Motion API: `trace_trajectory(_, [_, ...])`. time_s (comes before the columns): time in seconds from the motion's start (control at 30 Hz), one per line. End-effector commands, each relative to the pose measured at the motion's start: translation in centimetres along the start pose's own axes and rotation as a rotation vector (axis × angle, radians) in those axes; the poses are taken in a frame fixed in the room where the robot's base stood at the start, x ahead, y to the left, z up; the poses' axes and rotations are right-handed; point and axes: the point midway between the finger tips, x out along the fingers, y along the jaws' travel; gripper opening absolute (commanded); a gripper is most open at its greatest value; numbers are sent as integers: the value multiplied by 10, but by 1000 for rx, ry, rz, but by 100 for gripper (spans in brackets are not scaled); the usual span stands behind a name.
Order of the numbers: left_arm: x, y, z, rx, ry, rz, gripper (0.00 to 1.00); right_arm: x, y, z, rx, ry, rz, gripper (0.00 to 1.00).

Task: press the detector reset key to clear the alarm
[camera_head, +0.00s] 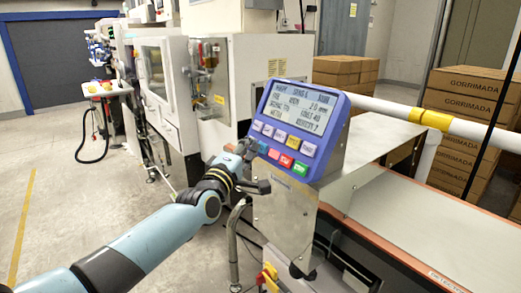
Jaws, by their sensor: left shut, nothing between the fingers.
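The detector panel (298,120) is a blue-framed console with a grey screen of dark text. Below the screen is a row of pale keys with one yellow key (293,141). Under that row are red, green and another coloured key (286,160). My left arm comes in from the lower left, and my left gripper (250,146) is shut and empty at the left edge of the panel, near the lower keys. I cannot tell whether it touches a key. The key labels are too small to read. My right gripper is not in view.
A conveyor belt (420,225) runs to the lower right beside the panel. A white rail with a yellow band (436,120) crosses above it. Stacked cardboard boxes (465,100) stand behind. White machines (255,75) stand at the back left. Open floor (70,190) lies to the left.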

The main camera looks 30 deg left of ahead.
Motion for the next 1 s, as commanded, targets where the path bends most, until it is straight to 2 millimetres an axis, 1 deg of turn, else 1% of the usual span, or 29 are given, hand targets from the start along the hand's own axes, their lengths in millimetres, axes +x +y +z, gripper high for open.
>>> trace_trajectory(0.8, [5,-4,4,1,0,0,0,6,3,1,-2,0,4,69])
trace_trajectory(1.0, [4,-2,3,1,0,-1,0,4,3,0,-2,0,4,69])
